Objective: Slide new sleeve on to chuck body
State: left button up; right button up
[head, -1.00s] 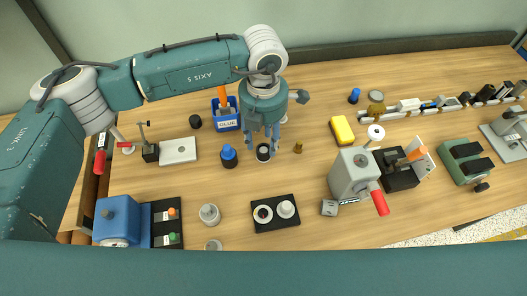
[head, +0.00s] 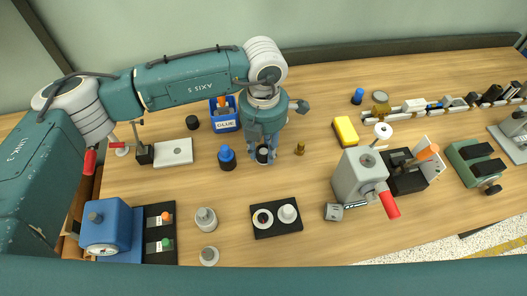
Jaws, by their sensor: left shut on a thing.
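My left gripper (head: 263,150) points down at the middle of the table and is shut on a small dark cylinder (head: 262,156) with a light top opening. The cylinder looks like a sleeve, and its lower part is partly hidden by the fingers. A black tray (head: 277,231) near the front holds a dark part with a light ring (head: 262,218) and a pale round part (head: 288,213). I cannot tell for sure which part is the chuck body. My right gripper is not in view.
A blue-topped bottle (head: 227,158) stands close left of the gripper, with a blue glue bin (head: 226,122) behind it. A brass piece (head: 300,149) is close on the right. A grey press-like device (head: 360,174) stands further right. Bare table lies between gripper and tray.

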pick_arm(q)
jog(key=shift+r, duration=0.2)
jog(key=shift+r+p, duration=0.95)
jog(key=shift+r, duration=1.4)
jog(key=o, duration=0.5)
jog(key=c, duration=0.5)
